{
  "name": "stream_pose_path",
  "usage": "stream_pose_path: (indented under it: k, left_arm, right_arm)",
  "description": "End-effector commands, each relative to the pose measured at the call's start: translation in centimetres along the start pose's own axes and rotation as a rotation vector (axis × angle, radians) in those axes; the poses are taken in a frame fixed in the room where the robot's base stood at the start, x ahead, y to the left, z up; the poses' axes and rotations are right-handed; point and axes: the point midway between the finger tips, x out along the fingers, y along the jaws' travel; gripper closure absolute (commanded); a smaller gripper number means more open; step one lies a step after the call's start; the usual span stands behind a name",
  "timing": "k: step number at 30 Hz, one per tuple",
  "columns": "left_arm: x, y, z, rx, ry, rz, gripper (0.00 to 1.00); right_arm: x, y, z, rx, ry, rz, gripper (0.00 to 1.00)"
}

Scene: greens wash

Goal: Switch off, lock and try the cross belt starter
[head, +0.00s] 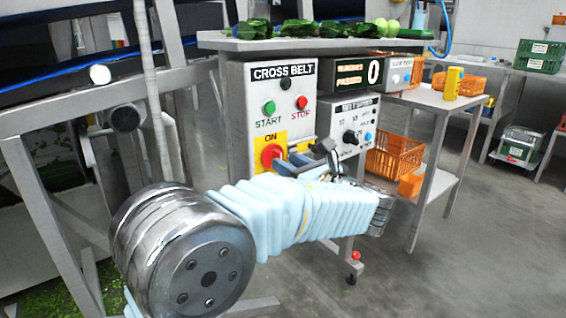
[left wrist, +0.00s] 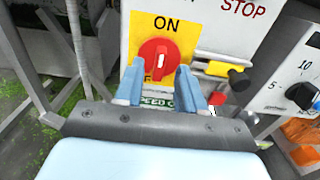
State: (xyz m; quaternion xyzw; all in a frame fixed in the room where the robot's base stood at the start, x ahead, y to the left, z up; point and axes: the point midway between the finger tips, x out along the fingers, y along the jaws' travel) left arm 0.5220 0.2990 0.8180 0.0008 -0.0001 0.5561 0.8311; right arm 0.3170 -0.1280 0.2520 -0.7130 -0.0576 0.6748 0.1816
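The grey cross belt starter panel (head: 241,93) carries a green START button (head: 269,107), a red STOP button (head: 302,102) and a black button (head: 285,84). Below, a red rotary switch (head: 271,155) sits on a yellow plate marked ON; its white mark stands upright towards ON in the left wrist view (left wrist: 160,62). My left gripper (head: 288,163) is open at the switch. Its blue fingertips (left wrist: 158,82) flank the lower part of the red switch; I cannot tell whether they touch it. A yellow bar with a black end (left wrist: 222,72) sits right of the switch. My right gripper is not in view.
A selector box (head: 370,117) and a counter display (head: 347,77) adjoin the panel on the right. A worktop (head: 220,41) with greens is above. A side table (head: 425,99) with orange crates stands right. Conveyor framing (head: 60,104) fills the left.

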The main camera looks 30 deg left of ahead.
Motion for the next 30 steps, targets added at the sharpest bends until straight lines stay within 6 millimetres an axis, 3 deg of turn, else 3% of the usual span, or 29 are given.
stream_pose_path:
  k: [6,16,24,30]
  left_arm:
    - [2.4,0.0,0.0,-0.001,0.0,0.0,0.61]
    - [2.8,0.0,0.0,-0.001,0.001,-0.001,0.61]
    - [2.8,0.0,0.0,-0.001,0.001,-0.001,1.0]
    - [2.8,0.0,0.0,-0.003,0.001,-0.001,1.0]
  right_arm:
    - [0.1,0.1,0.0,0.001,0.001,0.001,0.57]
    - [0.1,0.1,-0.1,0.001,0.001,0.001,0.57]
    - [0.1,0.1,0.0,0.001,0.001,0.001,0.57]
    - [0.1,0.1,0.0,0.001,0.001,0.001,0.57]
